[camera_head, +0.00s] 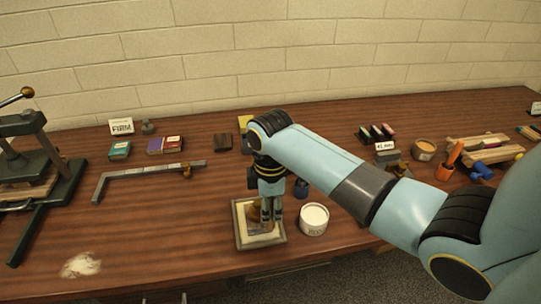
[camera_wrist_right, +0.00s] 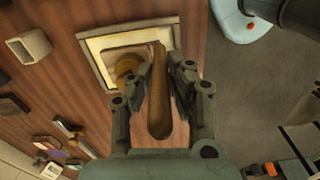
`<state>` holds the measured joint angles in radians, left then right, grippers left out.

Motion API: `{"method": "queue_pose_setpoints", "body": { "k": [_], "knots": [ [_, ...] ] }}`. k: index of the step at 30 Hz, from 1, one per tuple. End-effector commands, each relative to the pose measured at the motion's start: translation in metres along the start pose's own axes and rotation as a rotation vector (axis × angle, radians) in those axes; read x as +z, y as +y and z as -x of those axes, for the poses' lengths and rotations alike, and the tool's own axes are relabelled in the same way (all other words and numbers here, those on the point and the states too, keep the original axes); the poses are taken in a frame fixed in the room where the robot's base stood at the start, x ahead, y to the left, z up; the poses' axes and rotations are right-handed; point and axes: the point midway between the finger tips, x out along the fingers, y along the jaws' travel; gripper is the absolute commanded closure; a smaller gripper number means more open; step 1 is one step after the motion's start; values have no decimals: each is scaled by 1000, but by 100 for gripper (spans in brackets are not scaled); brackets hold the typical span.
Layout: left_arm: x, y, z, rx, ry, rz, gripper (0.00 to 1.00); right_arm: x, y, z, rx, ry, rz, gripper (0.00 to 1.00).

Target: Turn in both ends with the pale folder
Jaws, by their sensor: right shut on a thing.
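My right gripper (camera_head: 271,217) points down over a pale-bordered board (camera_head: 244,238) near the table's front edge. In the right wrist view, its fingers (camera_wrist_right: 160,85) are shut on a brown, rod-like tool (camera_wrist_right: 160,118) with a rounded end. I cannot tell whether this tool is the pale folder; it looks brown here. The tool's far end overlaps the board (camera_wrist_right: 97,45), and I cannot tell whether it touches. A round brown piece (camera_wrist_right: 127,69) sits on the board, partly hidden by the gripper in the head view. My left gripper is not in view.
A white-topped tub (camera_head: 314,219) stands close right of the board. A dark press (camera_head: 38,140) stands at the far left, with a metal square (camera_head: 140,174) right of it. The table's front-left middle is mostly clear.

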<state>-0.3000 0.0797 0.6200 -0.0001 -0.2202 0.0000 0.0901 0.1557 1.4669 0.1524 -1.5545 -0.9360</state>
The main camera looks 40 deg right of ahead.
Motion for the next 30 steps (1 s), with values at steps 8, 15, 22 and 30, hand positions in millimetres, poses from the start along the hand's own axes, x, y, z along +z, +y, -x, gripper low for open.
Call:
{"method": "queue_pose_setpoints", "body": {
  "k": [8, 15, 22, 30],
  "knots": [
    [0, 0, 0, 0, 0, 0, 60, 0, 1, 13, 2, 1, 0, 100],
    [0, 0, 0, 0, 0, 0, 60, 0, 0, 39, 1, 1, 1, 100],
    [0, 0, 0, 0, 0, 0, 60, 0, 1, 62, 2, 0, 0, 100],
    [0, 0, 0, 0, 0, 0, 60, 0, 0, 66, 0, -1, 0, 100]
  ]
}}
